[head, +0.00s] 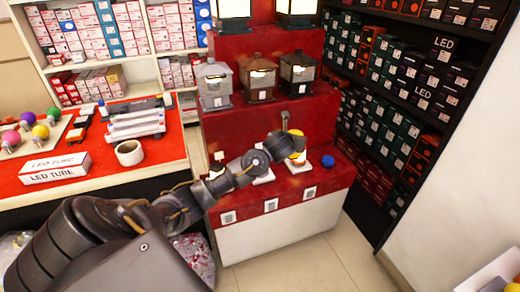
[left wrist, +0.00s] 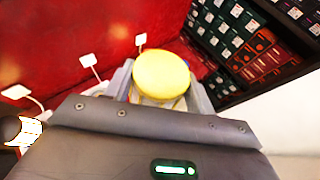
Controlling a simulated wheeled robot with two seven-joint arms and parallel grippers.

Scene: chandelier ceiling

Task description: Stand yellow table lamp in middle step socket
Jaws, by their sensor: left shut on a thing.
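The yellow table lamp (head: 299,157) is at the lowest step of the red display stand (head: 240,130). Only its round yellow top shows clearly; its lower part is hidden. In the left wrist view the yellow lamp (left wrist: 161,75) sits between the fingers of my left gripper (left wrist: 163,92), which is shut on it. In the head view my left gripper (head: 288,148) is at the lamp, above the lowest step. White square pieces (head: 264,178) lie on that step, partly covered by my arm. I cannot tell whether the lamp touches a socket. My right gripper is not in view.
A blue-topped object (head: 328,161) stands right of the yellow lamp. Lanterns (head: 258,78) stand on the step above. A red table (head: 100,155) with bulbs and tubes is at left. Dark shelves (head: 400,90) stand at right, with clear floor (head: 335,250) in front.

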